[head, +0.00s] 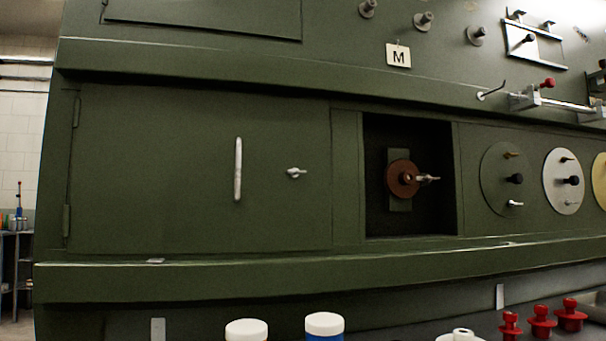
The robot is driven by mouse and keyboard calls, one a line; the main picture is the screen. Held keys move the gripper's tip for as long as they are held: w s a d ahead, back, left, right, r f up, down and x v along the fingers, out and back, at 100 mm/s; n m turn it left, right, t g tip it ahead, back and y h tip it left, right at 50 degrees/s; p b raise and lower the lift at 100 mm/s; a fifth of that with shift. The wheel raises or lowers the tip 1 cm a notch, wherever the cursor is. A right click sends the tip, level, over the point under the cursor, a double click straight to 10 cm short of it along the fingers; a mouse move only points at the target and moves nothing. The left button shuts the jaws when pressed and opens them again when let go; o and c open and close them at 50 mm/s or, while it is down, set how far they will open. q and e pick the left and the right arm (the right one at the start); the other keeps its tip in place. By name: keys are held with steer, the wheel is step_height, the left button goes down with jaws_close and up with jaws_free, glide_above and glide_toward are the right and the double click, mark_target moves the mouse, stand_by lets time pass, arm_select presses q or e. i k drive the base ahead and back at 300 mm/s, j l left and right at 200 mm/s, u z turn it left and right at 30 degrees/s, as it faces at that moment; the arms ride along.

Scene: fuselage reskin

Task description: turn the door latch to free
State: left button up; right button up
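The green door (150,170) fills the left of the green panel in the head view, flush with its frame and with hinges on its left edge. A small silver latch (296,173) sits right of the door's middle, its wing pointing roughly sideways. A pale vertical handle (238,168) stands left of the latch. Neither of my grippers is in view, and nothing touches the latch or the handle.
Right of the door a dark open recess (435,215) holds a brown disc (401,179) with a silver wing piece. Round plates with knobs (563,181) follow further right. White-capped bottles (324,323) and red knobbed pieces (541,320) stand along the bottom. A ledge (300,272) runs below the door.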

mark_target(294, 172)
steer(key=k+l, duration=0.4)
steer(key=l, duration=0.15)
steer(key=k+l, duration=0.4)
steer(key=l+z, duration=0.05)
steer(key=l, duration=0.05)
